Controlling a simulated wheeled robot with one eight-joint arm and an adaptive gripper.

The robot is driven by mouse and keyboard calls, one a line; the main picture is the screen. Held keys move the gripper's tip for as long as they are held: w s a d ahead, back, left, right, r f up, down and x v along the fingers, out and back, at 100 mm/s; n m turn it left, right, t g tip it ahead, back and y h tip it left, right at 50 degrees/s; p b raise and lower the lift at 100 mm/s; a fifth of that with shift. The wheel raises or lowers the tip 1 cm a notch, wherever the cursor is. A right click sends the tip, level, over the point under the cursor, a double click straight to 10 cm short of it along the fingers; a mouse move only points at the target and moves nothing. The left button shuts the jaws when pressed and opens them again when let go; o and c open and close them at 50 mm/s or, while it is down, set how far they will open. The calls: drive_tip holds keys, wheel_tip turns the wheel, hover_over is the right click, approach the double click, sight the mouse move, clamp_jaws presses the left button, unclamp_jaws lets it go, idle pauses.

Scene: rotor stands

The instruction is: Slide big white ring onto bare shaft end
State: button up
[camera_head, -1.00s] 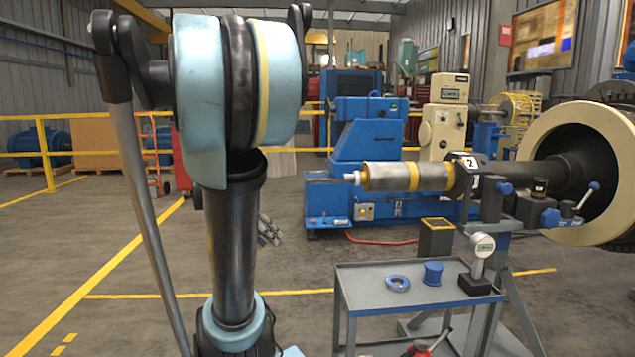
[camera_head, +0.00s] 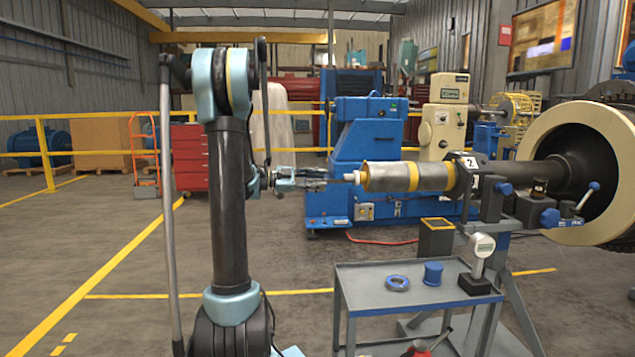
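The shaft (camera_head: 400,177), grey with yellow bands, lies level in a stand marked 2. A big cream-white ring shape (camera_head: 541,133) surrounds a dark hub at the right edge, at the other end of the shaft. I cannot make out a separate white ring at my gripper.
A blue machine (camera_head: 370,135) stands behind the shaft. The floor to the left is open.

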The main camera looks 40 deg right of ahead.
sight(347, 178)
drive_tip(key=shift+m+g, duration=0.5)
drive_tip(key=shift+m, duration=0.2)
drive_tip(key=shift+w+d+r+x, duration=0.1)
drive_tip(key=shift+w+x, duration=0.05)
drive_tip(key=shift+x, duration=0.8)
drive_tip(key=shift+w+d+r+x, duration=0.1)
drive_tip(key=shift+w+x, duration=0.05)
drive_tip(key=shift+x, duration=0.8)
drive_tip(key=shift+w+d+x, duration=0.1)
drive_tip(key=shift+x, duration=0.9)
drive_tip(key=shift+s+d, duration=0.4)
drive_tip(key=shift+d, duration=0.1)
drive_tip(key=shift+s+d, duration=0.15)
drive_tip(key=shift+d, duration=0.15)
drive_tip(key=shift+s+d, duration=0.15)
drive_tip(key=shift+d, duration=0.15)
drive_tip(key=shift+s+d, duration=0.35)
drive_tip(key=shift+d, duration=0.25)
drive_tip(key=shift+s+d, duration=0.15)
drive_tip(key=shift+d, duration=0.15)
drive_tip(key=shift+s+d, duration=0.15)
drive_tip(key=shift+d, duration=0.05)
drive_tip(key=v, duration=0.7)
